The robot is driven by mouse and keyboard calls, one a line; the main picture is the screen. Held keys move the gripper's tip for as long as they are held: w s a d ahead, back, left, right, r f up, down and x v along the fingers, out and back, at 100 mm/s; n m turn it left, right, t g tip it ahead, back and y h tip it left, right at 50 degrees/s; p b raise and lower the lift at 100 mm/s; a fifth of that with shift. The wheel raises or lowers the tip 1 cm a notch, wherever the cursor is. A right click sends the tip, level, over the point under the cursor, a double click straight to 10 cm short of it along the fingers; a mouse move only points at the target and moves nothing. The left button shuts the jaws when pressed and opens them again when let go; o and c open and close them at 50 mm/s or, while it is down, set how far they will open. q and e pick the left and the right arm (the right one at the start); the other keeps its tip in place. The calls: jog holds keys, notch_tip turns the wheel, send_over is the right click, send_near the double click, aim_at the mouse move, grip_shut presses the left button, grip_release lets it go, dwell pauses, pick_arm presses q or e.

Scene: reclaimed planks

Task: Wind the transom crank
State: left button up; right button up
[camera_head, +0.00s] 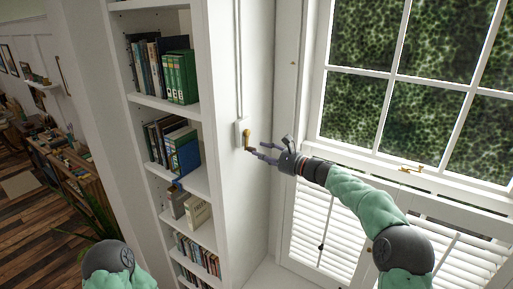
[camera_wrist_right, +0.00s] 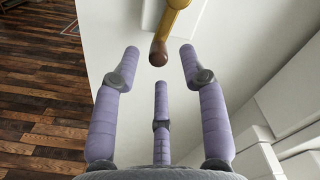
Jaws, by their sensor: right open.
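The transom crank (camera_head: 246,138) is a small brass handle on a pale plate, fixed to the white side panel beside the bookshelf. In the right wrist view its brass arm (camera_wrist_right: 175,20) comes down from the top edge and ends in a brown knob (camera_wrist_right: 158,53). My right gripper (camera_head: 258,149) is open, with its fingers just right of and below the crank in the head view. In the wrist view the right gripper's three purple fingers (camera_wrist_right: 160,75) are spread below and around the knob, with no clear contact. My left gripper is out of view.
A thin rod (camera_head: 239,60) runs up the panel above the crank. A bookshelf (camera_head: 165,105) with several rows of books stands at left. A paned window (camera_head: 400,90) with a brass latch and white shutters (camera_head: 320,225) are at right.

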aim_at(256, 150)
jog(key=p+x, duration=0.1)
jog(key=x, duration=0.2)
jog(key=shift+w+f, duration=0.1)
jog(key=shift+w, duration=0.1)
jog(key=shift+a, duration=0.25)
